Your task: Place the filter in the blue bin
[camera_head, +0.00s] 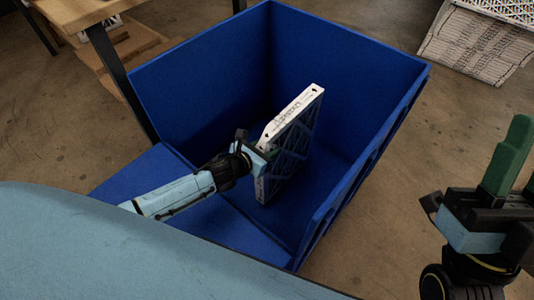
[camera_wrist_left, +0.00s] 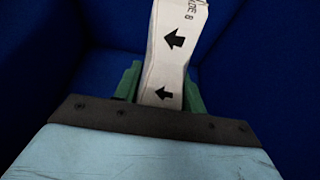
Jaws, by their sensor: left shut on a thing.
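The filter (camera_head: 291,146) is a thin white-framed panel with a lattice face. It stands on edge, tilted, within the walls of the blue bin (camera_head: 345,50). My left gripper (camera_head: 265,150) reaches over the bin's lower front side and is shut on the filter's near edge. In the left wrist view the filter's white edge (camera_wrist_left: 172,45), with black arrows, sits between the green fingers (camera_wrist_left: 160,90). Whether the filter's lower end touches the bin floor is unclear. My right gripper (camera_head: 510,165) is outside the bin at the right, empty, with its green fingers apart and partly cut off by the frame.
A wooden table (camera_head: 75,12) with a dark leg stands beside the bin at the upper left. A stack of white boxed filters (camera_head: 475,45) is on the floor at the upper right. Bare concrete floor (camera_head: 425,140) lies right of the bin.

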